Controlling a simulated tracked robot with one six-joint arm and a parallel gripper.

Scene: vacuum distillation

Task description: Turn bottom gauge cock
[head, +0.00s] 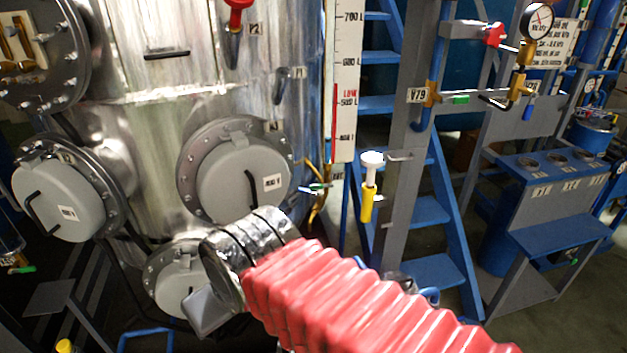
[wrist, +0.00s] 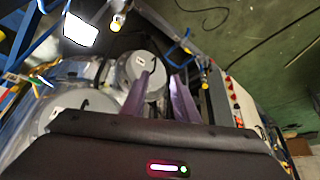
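A small cock with a green handle (head: 318,187) sits at the lower end of the level gauge, just right of the steel vessel. The gauge's white scale board (head: 346,80) stands above it, marked in litres with a red LOW band. My gripper (head: 205,314) is low at the vessel's bottom flange, well left of and below the cock, partly hidden behind my red-sleeved arm. In the wrist view, my gripper's two purple fingers (wrist: 160,92) stand apart with nothing held between them. I cannot make out the gauge cock for sure in the wrist view.
The steel vessel (head: 150,130) carries several round grey flanged covers, one (head: 240,180) close left of the cock. A yellow-and-white valve (head: 370,185) is mounted right of the cock. Blue stairs (head: 430,210) and a blue bench (head: 555,200) stand farther right.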

